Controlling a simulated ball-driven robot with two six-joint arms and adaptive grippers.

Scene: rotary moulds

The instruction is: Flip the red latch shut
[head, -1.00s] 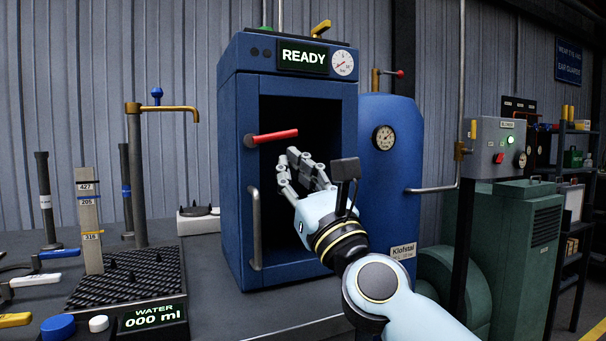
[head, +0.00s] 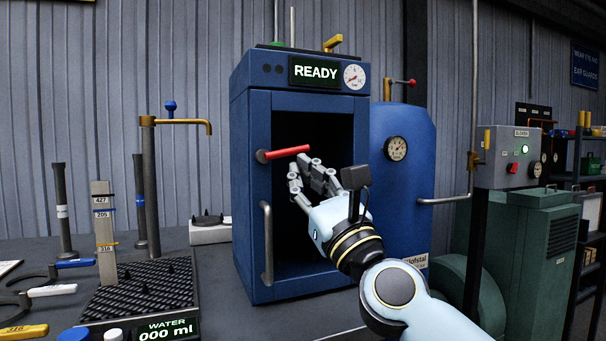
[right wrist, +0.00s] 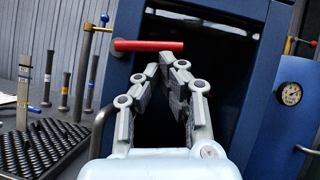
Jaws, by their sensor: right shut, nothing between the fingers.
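The red latch (head: 287,153) is a red bar on a round pivot at the left side of the blue cabinet's dark opening. It points right and slightly upward across the opening. It also shows in the right wrist view (right wrist: 150,46), just beyond the fingertips. My right gripper (head: 308,167) is shut and empty, with its fingertips just below and near the latch's free end. I cannot tell whether they touch it. The blue cabinet (head: 250,200) has a grey vertical handle (head: 267,243) below the latch. My left gripper is not in view.
A READY display (head: 316,71) and a gauge (head: 354,77) top the cabinet. A blue tank (head: 408,190) stands to its right. At left are a tap (head: 152,190), a ribbed tray (head: 150,285) and upright rods. A grey control box (head: 510,157) is at right.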

